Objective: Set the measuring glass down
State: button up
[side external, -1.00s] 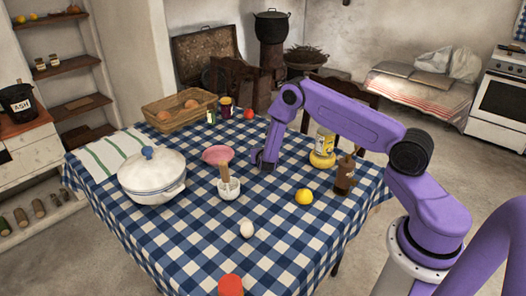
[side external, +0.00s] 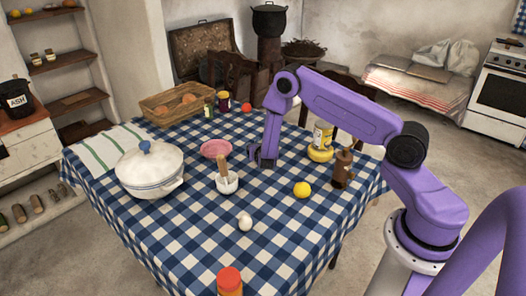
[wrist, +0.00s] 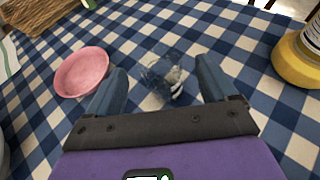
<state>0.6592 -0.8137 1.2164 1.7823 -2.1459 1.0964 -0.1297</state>
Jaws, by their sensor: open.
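The measuring glass (wrist: 164,78) is clear and shows in the wrist view between my fingers, over the checked cloth. It seems to stand on the cloth, though its see-through outline is hard to make out. My gripper (wrist: 160,68) is open around it, with a gap showing at each finger. In the side view my gripper (side external: 263,156) is low over the table, right of the pink bowl (side external: 215,148). I cannot make out the glass there.
A mortar with pestle (side external: 227,184) stands at front left of my gripper. A yellow-based jar (side external: 320,153), a brown grinder (side external: 342,170) and a lemon (side external: 302,190) are to the right. An egg (side external: 245,222) and a white pot (side external: 150,172) lie nearer. Bare checked cloth (side external: 270,200) lies in front.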

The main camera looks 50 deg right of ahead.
jog(key=v, duration=0.8)
jog(key=s+a+r+m+g+h, duration=0.15)
jog(key=s+r+m, duration=0.25)
jog(key=r, duration=0.4)
jog(key=s+a+r+m+g+y, duration=0.2)
jog(key=s+a+r+m+y, duration=0.1)
jog(key=s, duration=0.7)
jog(key=s+a+r+m+g+y, duration=0.3)
jog(key=s+a, duration=0.3)
jog(key=s, duration=0.5)
jog(key=s+a+r+m+g+y, duration=0.3)
jog(key=s+a+r+m+y, duration=0.1)
jog(key=s, duration=0.7)
jog(key=shift+a+r+y, duration=0.2)
jog(key=shift+a+y, duration=0.5)
jog(key=shift+y, duration=0.05)
